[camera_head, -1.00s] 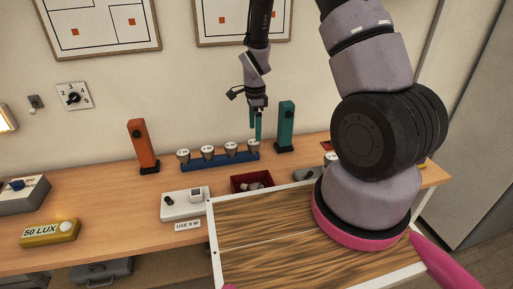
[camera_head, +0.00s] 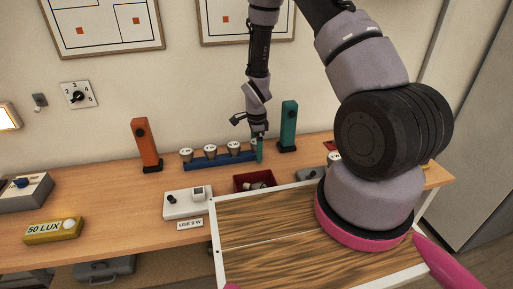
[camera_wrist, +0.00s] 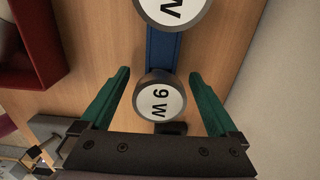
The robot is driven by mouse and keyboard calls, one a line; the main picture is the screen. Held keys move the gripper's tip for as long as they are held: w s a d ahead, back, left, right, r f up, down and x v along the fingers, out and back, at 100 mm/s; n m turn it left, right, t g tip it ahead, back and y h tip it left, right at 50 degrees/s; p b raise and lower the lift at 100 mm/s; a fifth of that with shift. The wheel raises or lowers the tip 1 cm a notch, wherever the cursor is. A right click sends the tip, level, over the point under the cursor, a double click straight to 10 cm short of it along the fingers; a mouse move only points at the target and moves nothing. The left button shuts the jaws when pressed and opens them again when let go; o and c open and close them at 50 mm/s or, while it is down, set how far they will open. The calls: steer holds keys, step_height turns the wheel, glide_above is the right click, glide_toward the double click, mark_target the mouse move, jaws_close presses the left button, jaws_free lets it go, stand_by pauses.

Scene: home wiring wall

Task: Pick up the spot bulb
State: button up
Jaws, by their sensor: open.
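Several bulbs with round pale faces stand in a row on a blue rack (camera_head: 205,164), among them one at the left end (camera_head: 186,155). In the wrist view, a round bulb marked 9 W (camera_wrist: 160,101) lies between the two green fingers of my gripper (camera_wrist: 160,90), with a gap on each side. My gripper (camera_head: 259,152) is open, down at the rack's right end, and hides that bulb in the head view. A neighbouring bulb (camera_wrist: 172,8) is cut off at the top of the wrist view. I cannot tell by shape which is the spot bulb.
A teal post (camera_head: 288,127) stands just right of my gripper, and an orange post (camera_head: 146,145) stands left of the rack. A red bin (camera_head: 241,184) with bulb-like items is in front. A label (camera_head: 190,225) reads USE 9 W below a white box (camera_head: 181,205).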

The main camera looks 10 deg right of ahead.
steer(key=c, duration=1.5)
steer(key=shift+o, duration=0.2)
steer(key=shift+r, duration=0.1)
